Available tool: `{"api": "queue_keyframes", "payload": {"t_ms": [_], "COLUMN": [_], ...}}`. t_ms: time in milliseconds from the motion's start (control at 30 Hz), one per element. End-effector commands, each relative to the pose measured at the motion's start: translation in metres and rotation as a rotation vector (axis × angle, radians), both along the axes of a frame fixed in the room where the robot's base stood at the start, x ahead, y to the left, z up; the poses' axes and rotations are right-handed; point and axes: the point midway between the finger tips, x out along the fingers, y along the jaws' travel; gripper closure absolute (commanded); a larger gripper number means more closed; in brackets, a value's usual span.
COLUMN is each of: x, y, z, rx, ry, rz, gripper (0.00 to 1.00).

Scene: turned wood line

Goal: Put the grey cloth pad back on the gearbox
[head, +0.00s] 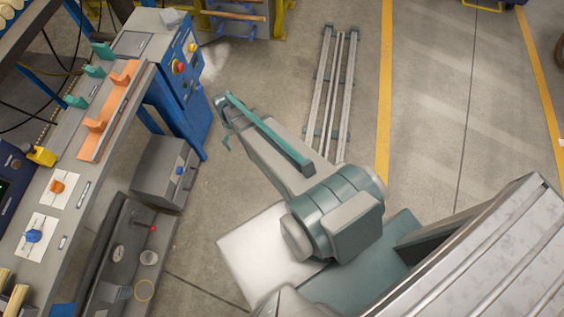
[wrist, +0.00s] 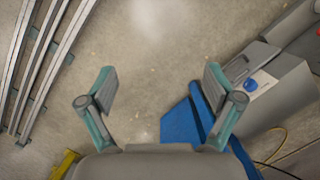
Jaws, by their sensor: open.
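My gripper (head: 222,122) is open and empty, held over the floor to the right of the blue cabinet. A small light grey piece (head: 173,17), possibly the cloth pad, lies at the far top end of the blue cabinet, away from my gripper. A grey box with a blue knob (head: 160,172) stands below the bench; it also shows at the right of the wrist view (wrist: 280,100). I cannot tell whether it is the gearbox.
The bench (head: 72,172) on the left carries an orange fixture (head: 112,112), teal brackets and a yellow item (head: 40,156). The blue cabinet (head: 183,85) has red and yellow buttons. Metal rails (head: 333,90) lie on the floor to the right. Floor beneath my gripper is clear.

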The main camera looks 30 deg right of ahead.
Motion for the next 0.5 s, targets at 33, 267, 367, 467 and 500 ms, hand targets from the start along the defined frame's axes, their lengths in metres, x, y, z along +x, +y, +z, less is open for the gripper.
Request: {"api": "queue_keyframes", "payload": {"t_ms": [33,267,367,467,500], "x": [-0.043,-0.190,-0.243,-0.282,-0.294], "y": [0.000,0.000,0.000,0.000,0.000], "z": [-0.008,-0.032,-0.032,-0.030,-0.030], "rx": [0.000,-0.002,-0.002,-0.002,-0.002], "ry": [0.044,0.216,0.280,0.329,0.344], "rz": [0.000,-0.002,-0.002,-0.003,-0.003], "gripper": [0.09,0.09,0.09,0.09,0.09]}}
